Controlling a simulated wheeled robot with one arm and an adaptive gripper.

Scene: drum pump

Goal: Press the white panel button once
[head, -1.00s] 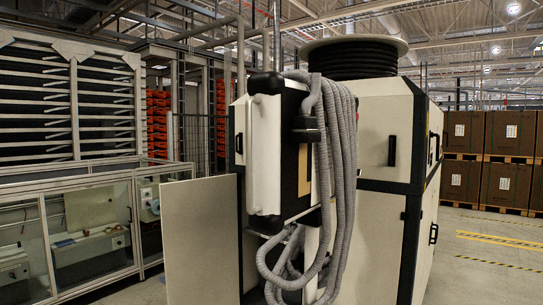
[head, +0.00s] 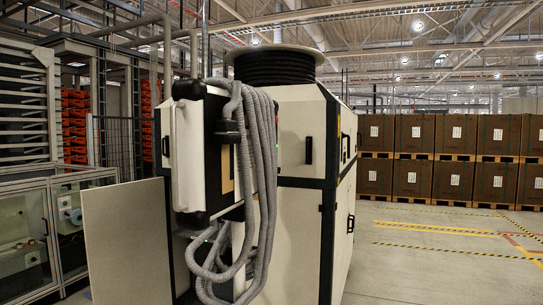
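No white panel button can be made out in the head view. A large cream and black machine (head: 305,225) stands in the middle, with a box-like cream and black unit (head: 186,155) on its left side. A thick grey corrugated hose (head: 262,170) hangs in loops over this unit and hides part of it. A flat cream panel (head: 127,240) stands out to the left of the machine. My gripper is not in view.
A black coiled drum (head: 275,66) sits on top of the machine. A glazed cabinet (head: 25,235) stands at the left. Stacked brown boxes on pallets (head: 455,135) line the back right. The floor (head: 420,270) at the right is open, with yellow markings.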

